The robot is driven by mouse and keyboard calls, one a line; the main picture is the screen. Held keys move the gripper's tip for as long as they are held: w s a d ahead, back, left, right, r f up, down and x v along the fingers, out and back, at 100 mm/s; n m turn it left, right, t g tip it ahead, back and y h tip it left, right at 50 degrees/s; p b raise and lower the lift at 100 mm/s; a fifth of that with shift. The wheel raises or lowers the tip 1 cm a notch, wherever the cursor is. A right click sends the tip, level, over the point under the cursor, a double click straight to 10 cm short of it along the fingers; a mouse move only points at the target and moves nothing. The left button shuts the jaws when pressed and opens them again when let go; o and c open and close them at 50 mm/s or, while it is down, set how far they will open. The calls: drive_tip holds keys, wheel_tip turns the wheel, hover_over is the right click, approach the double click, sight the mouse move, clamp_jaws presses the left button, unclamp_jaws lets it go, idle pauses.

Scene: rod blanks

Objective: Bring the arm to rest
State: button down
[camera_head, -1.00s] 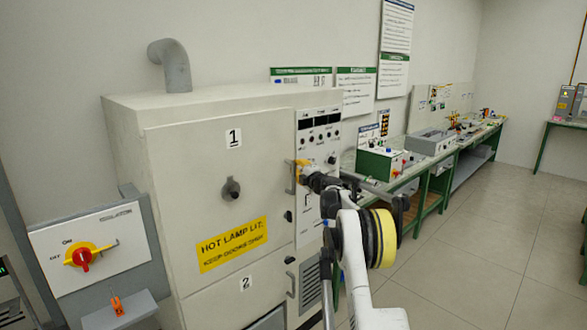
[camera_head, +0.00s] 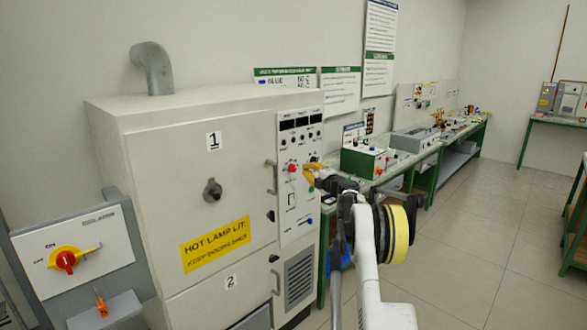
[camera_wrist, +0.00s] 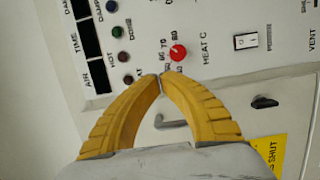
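My gripper (camera_head: 309,174) has yellow fingers and is in front of the control panel (camera_head: 298,218) of the large grey cabinet (camera_head: 150,200). In the wrist view, the fingertips (camera_wrist: 160,77) meet with nothing visible between them, so it is shut and empty. They appear just below a red knob (camera_wrist: 178,52) on the panel; I cannot tell the exact gap. The red knob also shows in the head view (camera_head: 292,168), left of the fingers. My arm is stretched forward from the bottom of the head view.
Cabinet door handles (camera_head: 271,177) stick out left of the panel. An isolator box (camera_head: 75,250) with a red and yellow switch (camera_head: 66,261) stands at the left. Green-framed benches (camera_head: 425,165) with equipment run along the wall.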

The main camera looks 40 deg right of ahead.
drive_tip(key=a+r+m+h, duration=0.4)
drive_tip(key=a+r+m, duration=0.3)
drive_tip(key=a+r, duration=0.8)
drive_tip(key=s+a+r+m+g+h+b, duration=0.1)
drive_tip(key=s+a+r+m+g, duration=0.3)
drive_tip(key=s+a, duration=0.55)
drive_tip(key=s+a+f+m+g+y, duration=0.1)
drive_tip(key=s+a+f+g+y, duration=0.1)
drive_tip(key=s+a+f, duration=0.6)
drive_tip(key=s+a+f+m+g+y, duration=0.2)
drive_tip(key=s+a+f, duration=0.7)
drive_tip(key=s+a, duration=0.5)
drive_tip(key=s+a+f+m+g+y, duration=0.2)
drive_tip(key=s+a+f+y, duration=0.1)
drive_tip(key=s+a+f, duration=0.5)
drive_tip(key=s+a+b, duration=0.1)
drive_tip(key=s+a, duration=0.2)
drive_tip(key=s, duration=0.2)
drive_tip(key=shift+s+f+g+y, duration=0.25)
drive_tip(key=shift+f+g+y, duration=0.05)
drive_tip(key=shift+g+y, duration=0.1)
